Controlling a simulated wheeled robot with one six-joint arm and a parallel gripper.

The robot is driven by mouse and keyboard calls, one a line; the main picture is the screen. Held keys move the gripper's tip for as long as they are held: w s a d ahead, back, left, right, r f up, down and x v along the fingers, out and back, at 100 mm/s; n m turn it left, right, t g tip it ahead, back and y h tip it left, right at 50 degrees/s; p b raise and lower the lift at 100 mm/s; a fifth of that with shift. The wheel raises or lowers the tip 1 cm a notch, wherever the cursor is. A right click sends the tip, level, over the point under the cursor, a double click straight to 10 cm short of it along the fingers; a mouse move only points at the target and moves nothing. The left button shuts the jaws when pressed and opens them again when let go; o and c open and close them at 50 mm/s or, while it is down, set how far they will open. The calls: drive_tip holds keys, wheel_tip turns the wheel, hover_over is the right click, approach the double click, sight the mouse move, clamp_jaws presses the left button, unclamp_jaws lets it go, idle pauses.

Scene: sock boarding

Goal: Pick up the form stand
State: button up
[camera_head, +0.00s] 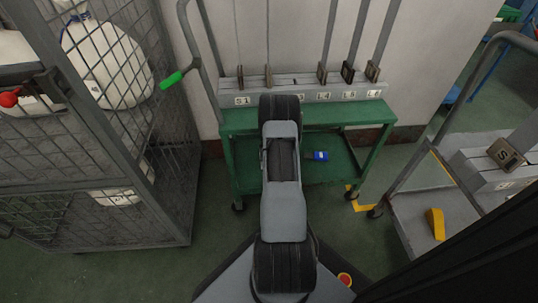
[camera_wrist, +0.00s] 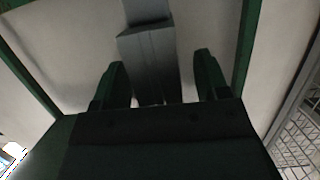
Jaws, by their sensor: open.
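In the head view, a long grey block (camera_head: 335,90) with size labels such as S1 and L lies along the top of a green cart (camera_head: 232,118). Several grey posts with brown clips rise from it. My arm covers its middle and hides my gripper there. In the wrist view, my gripper (camera_wrist: 160,68) is open, with a dark green finger on each side of the picture. A grey block with a post (camera_wrist: 148,45) shows between and beyond the fingertips. I cannot tell which labelled post this is, or whether the fingers touch it.
A wire cage (camera_head: 170,150) with white bundles stands at the left. A green-tipped handle (camera_head: 172,78) stands between it and the cart. A blue item (camera_head: 320,156) lies on the lower shelf. Another cart (camera_head: 455,205) with a yellow piece (camera_head: 435,224) is at the right.

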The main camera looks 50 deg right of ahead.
drive_tip(key=shift+w+d+f, duration=0.1)
drive_tip(key=shift+w+d, duration=0.15)
drive_tip(key=shift+w, duration=0.05)
clamp_jaws()
idle(0.6)
